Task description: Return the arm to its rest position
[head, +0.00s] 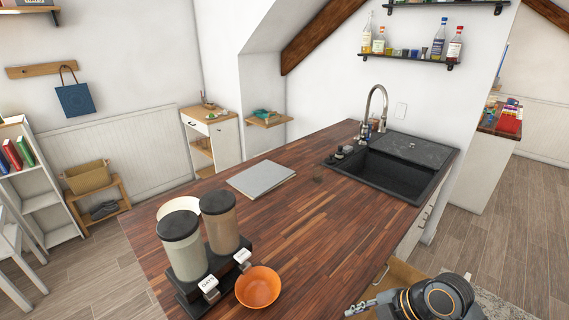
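My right arm shows at the bottom right of the head view, with a round black joint ringed in orange. Part of what looks like my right gripper (361,308) pokes out to the left of it, low beside the counter's front edge. Most of that gripper is hidden or cut off by the frame, so I cannot tell whether it is open or shut. No held thing shows. My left arm and gripper are not in view.
A wooden counter (310,220) holds a two-jar dispenser (181,248), an orange bowl (258,287), a pale bowl, a grey closed laptop-like slab (260,179) and a black sink (393,175). A wooden drawer-like edge (400,272) juts out near my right arm. The counter's middle is clear.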

